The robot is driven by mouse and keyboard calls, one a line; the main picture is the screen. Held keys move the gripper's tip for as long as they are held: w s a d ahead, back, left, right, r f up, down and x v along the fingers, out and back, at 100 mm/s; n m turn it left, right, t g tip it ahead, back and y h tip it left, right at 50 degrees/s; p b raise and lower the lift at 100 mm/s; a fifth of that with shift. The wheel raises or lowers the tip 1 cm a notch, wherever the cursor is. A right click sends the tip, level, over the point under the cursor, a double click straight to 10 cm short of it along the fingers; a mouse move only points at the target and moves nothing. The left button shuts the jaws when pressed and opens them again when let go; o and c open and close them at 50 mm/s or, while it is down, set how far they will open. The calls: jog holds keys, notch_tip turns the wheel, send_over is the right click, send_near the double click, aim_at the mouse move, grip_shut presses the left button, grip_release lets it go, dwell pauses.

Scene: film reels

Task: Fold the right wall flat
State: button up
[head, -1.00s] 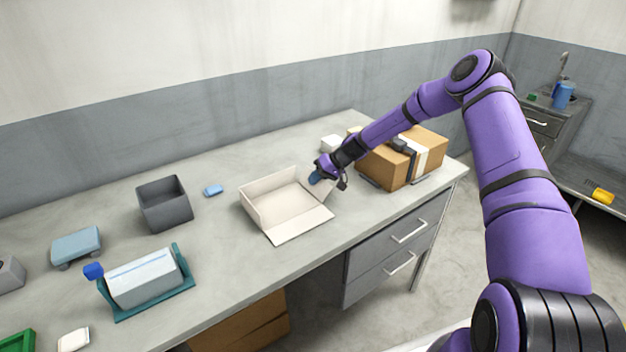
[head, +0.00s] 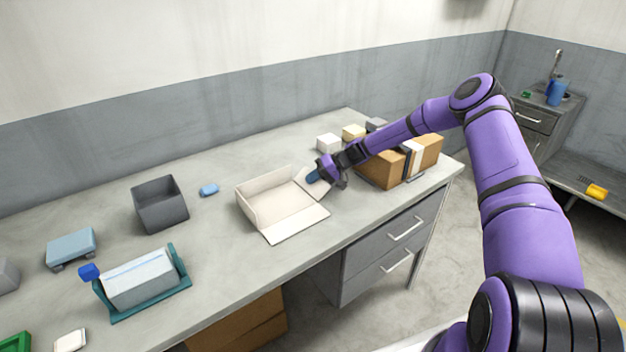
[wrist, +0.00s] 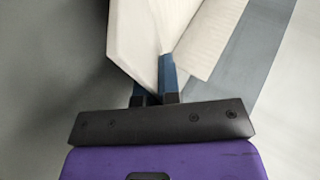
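The cream open box (head: 268,207) stands on the table, its front wall (head: 298,222) lying flat outward on the tabletop. Its right wall (head: 318,188) leans outward, partly hidden by my gripper. My gripper (head: 314,177) is at this right wall, with blue fingers. In the wrist view the fingers (wrist: 154,84) are close together, the pale panel of the right wall (wrist: 138,45) running between them. One finger is mostly hidden behind the panel. The box's back and left walls stand upright.
A grey bin (head: 160,205) and a blue block (head: 209,190) are left of the box.

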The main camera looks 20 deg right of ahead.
jog(key=o, duration=0.4)
jog(key=shift+o, duration=0.2)
